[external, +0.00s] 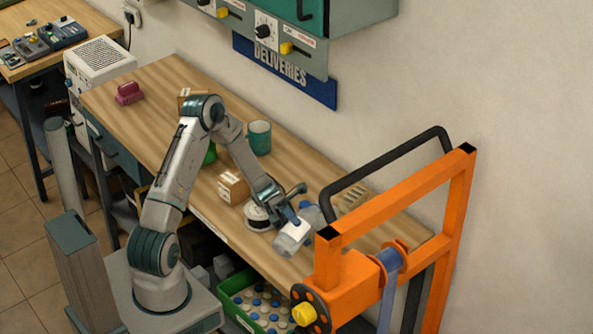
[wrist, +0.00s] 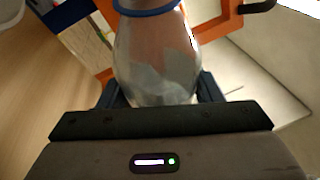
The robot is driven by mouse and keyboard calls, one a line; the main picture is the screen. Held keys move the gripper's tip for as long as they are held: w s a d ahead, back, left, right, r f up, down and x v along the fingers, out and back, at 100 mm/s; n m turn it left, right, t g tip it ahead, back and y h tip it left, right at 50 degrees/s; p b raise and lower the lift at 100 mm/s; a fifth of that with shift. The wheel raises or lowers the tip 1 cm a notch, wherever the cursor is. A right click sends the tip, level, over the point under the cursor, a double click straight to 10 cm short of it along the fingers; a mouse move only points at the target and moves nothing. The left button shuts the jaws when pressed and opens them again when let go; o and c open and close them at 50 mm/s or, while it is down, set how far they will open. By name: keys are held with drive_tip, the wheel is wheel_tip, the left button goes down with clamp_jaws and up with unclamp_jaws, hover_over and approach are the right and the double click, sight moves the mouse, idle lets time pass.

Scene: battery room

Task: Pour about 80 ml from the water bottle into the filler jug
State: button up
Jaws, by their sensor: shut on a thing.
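The clear water bottle (external: 287,243) is in my gripper (external: 291,219), tilted, above the right part of the workbench. In the wrist view the bottle (wrist: 155,55) fills the upper middle, with a blue ring near the top edge. My gripper's dark fingers (wrist: 165,92) are shut on it from both sides. I cannot tell the water level. No filler jug can be made out for certain; a teal cup-like vessel (external: 259,137) stands upright towards the back of the bench, apart from the bottle. A white round object (external: 257,216) is left of the bottle, partly behind my arm.
A cardboard box (external: 233,185) stands on the wooden bench (external: 160,105) left of my gripper. An orange frame (external: 400,209) with a black bar rises close on the right. A green crate (external: 232,288) of small bottles sits below the front edge. The bench's left part is mostly clear.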

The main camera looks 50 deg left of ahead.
drive_tip(key=shift+s+f+m+b, duration=0.1)
drive_tip(key=shift+f+m+b, duration=0.55)
drive_tip(key=shift+b, duration=0.3)
drive_tip(key=shift+f+m+y, duration=0.2)
drive_tip(key=shift+m+y, duration=0.05)
drive_tip(key=shift+y, duration=0.15)
idle(0.9)
